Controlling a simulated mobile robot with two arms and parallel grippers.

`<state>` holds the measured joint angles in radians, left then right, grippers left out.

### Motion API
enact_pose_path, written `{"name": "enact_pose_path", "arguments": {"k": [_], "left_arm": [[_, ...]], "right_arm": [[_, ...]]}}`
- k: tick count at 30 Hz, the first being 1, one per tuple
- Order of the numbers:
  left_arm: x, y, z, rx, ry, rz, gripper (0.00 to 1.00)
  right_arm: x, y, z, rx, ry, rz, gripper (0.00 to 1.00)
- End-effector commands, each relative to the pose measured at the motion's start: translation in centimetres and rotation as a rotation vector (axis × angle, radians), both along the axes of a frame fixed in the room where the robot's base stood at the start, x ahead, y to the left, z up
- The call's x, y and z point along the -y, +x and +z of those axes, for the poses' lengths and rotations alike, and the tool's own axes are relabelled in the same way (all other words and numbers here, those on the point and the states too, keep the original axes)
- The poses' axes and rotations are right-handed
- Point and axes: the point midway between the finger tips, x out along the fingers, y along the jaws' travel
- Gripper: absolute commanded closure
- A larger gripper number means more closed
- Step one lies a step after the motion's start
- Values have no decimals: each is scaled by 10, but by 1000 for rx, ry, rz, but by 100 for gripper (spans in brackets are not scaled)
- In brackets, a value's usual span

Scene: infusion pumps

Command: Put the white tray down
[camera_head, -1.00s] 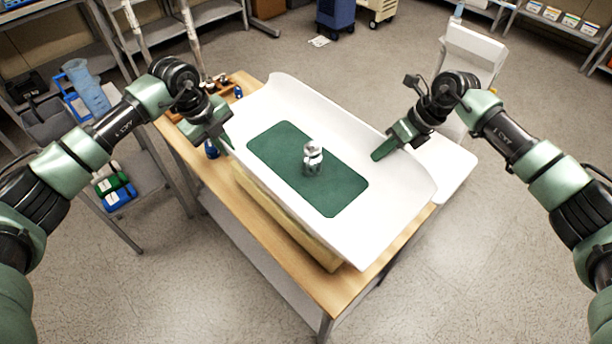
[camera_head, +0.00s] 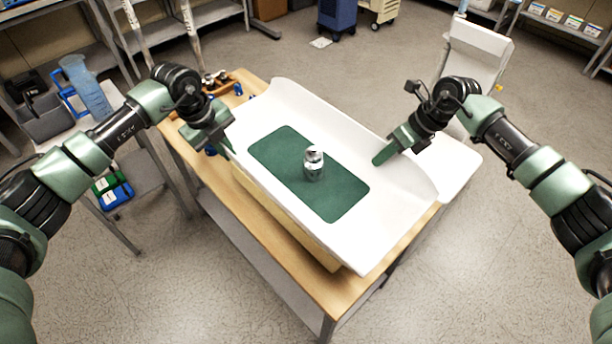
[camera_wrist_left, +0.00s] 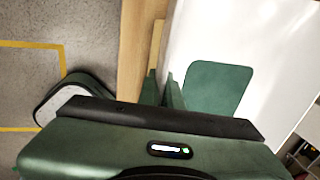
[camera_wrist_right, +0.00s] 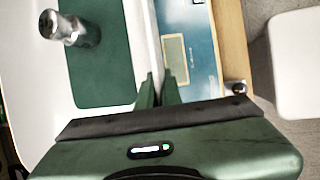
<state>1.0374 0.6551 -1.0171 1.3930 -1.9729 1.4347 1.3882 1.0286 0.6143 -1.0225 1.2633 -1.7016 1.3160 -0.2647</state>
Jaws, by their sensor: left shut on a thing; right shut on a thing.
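The white tray (camera_head: 375,215) is a wide shallow shape with raised curved sides and a dark green mat (camera_head: 340,190) in its middle. A shiny metal bottle (camera_head: 314,165) stands upright on the mat; it also shows in the right wrist view (camera_wrist_right: 75,30). My left gripper (camera_head: 229,146) is shut on the tray's left side wall, my right gripper (camera_head: 382,157) on its right side wall. The tray is over the wooden table (camera_head: 305,280). A yellowish block (camera_head: 290,230) shows under its near left edge; whether the tray touches it I cannot tell.
In the right wrist view a blue panel (camera_wrist_right: 200,45) lies beside the tray wall, on the table. A wooden rack (camera_head: 240,82) with small items stands at the table's far left. A white chair (camera_head: 475,55) is behind on the right. A side shelf (camera_head: 150,185) holds bins.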

Motion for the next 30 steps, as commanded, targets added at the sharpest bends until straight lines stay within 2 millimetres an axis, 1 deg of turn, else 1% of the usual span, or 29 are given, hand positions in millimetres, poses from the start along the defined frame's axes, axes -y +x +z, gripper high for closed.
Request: {"name": "enact_pose_path", "arguments": {"k": [1,5,6,7,8,16,19,23,30], "left_arm": [[3,1,-4,4,-6,-2,100],[3,1,-12,4,-6,-2,100],[3,0,-11,-1,-4,-3,86],[3,-1,-11,-1,-4,-3,78],[3,-1,-11,-1,-4,-3,73],[1,0,-10,0,-1,0,73],[0,0,-7,1,-1,0,73],[-3,-3,9,3,-1,-1,73],[-12,-12,60,5,-1,-1,73]], "right_arm": [[-4,1,-2,7,9,4,100],[-4,1,-10,7,9,4,100],[-3,0,-10,3,6,5,86],[-3,0,-9,3,5,5,78],[-3,0,-9,2,5,4,73],[-1,0,-10,1,1,1,73],[-1,0,-10,1,1,1,73],[0,0,-10,1,1,1,73],[0,0,-10,0,0,0,73]]}}
